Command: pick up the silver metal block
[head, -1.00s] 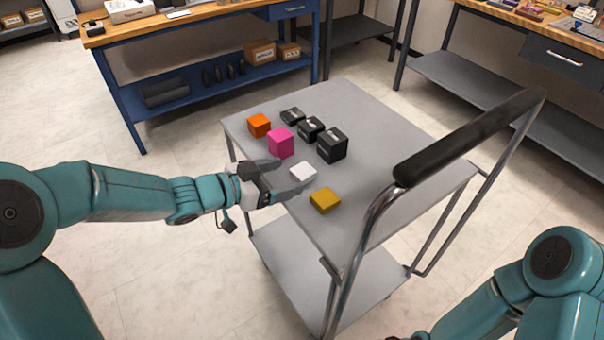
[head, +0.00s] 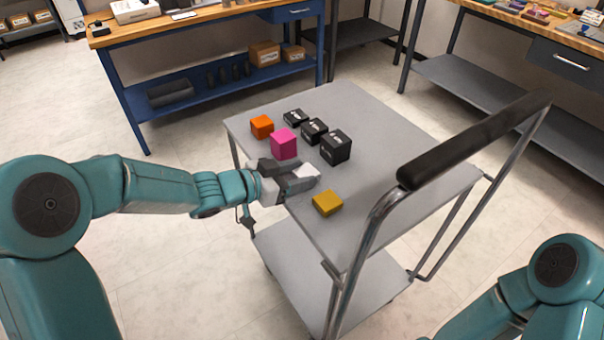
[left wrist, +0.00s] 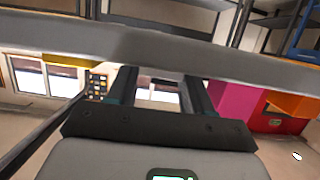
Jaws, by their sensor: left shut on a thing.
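The silver metal block (head: 306,171) is pale, almost white, and sits on the grey cart top between the pink and yellow blocks. My left gripper (head: 300,177) reaches in from the left and is shut on it, one finger on each side. Part of the block is hidden by the fingers. The left wrist view shows the two dark fingers with a pale patch between them (left wrist: 158,95). My right arm shows at the lower right of the head view, but its gripper is out of frame.
A pink block (head: 283,143) stands just behind the gripper and a yellow block (head: 327,202) in front. An orange block (head: 262,127) and several black boxes (head: 336,146) stand farther back. The cart's black handle (head: 475,140) rises at right. The cart top's right part (head: 400,150) is clear.

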